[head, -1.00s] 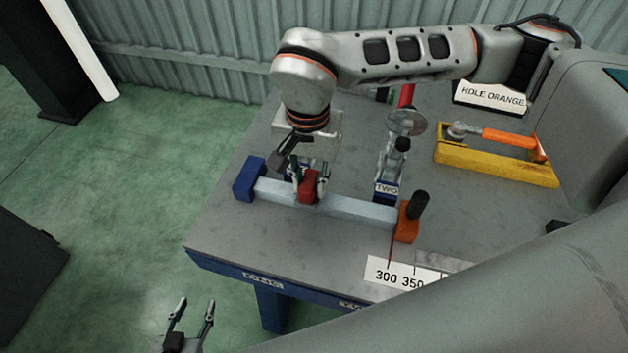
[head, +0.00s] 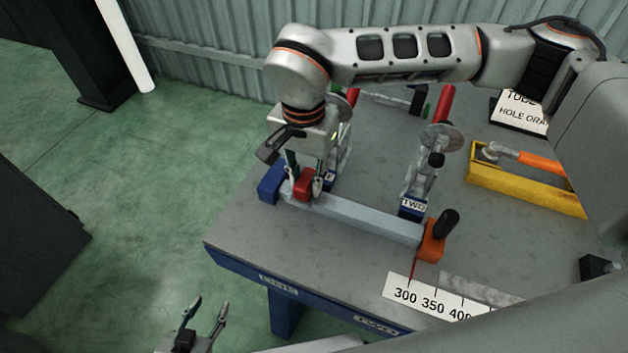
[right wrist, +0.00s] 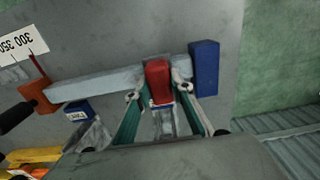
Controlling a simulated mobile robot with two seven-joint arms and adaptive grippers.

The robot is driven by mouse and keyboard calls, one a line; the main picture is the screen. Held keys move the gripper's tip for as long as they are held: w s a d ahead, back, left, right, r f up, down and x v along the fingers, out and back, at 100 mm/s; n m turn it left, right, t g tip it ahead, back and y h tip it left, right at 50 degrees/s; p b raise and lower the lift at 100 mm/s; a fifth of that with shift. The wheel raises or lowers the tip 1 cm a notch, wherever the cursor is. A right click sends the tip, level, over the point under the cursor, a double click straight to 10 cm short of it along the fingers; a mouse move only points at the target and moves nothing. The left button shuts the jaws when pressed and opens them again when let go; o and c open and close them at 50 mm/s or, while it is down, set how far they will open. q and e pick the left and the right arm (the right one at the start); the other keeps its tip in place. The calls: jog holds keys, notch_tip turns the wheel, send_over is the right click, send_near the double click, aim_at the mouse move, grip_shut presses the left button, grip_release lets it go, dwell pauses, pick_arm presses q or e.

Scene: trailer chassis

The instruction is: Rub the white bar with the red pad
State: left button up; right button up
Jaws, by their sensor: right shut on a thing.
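The white bar (head: 370,217) lies on the grey table between a blue end block (head: 271,184) and an orange end piece (head: 432,243). My right gripper (head: 304,190) points down over the bar near its blue end, shut on the red pad (head: 304,179). In the right wrist view the red pad (right wrist: 158,80) sits between the fingertips and overlaps the white bar (right wrist: 95,84); whether it touches the bar is hard to tell. My left gripper (head: 206,312) is open and empty, low in front of the table.
A clamp labelled TWO (head: 413,207) stands just behind the bar; another is partly hidden behind my right gripper. A yellow holder (head: 520,189) with an orange-handled tool is at the right. A number scale (head: 436,303) lies along the front edge.

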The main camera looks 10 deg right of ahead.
jog(key=shift+w+a, duration=0.55)
jog(key=shift+a, duration=0.2)
jog(key=shift+w+a, duration=0.5)
jog(key=shift+a, duration=0.25)
pick_arm(q)
jog(key=shift+s+f, duration=0.15)
jog(key=shift+f, duration=0.2)
pick_arm(e)
jog(key=shift+s+d, duration=0.1)
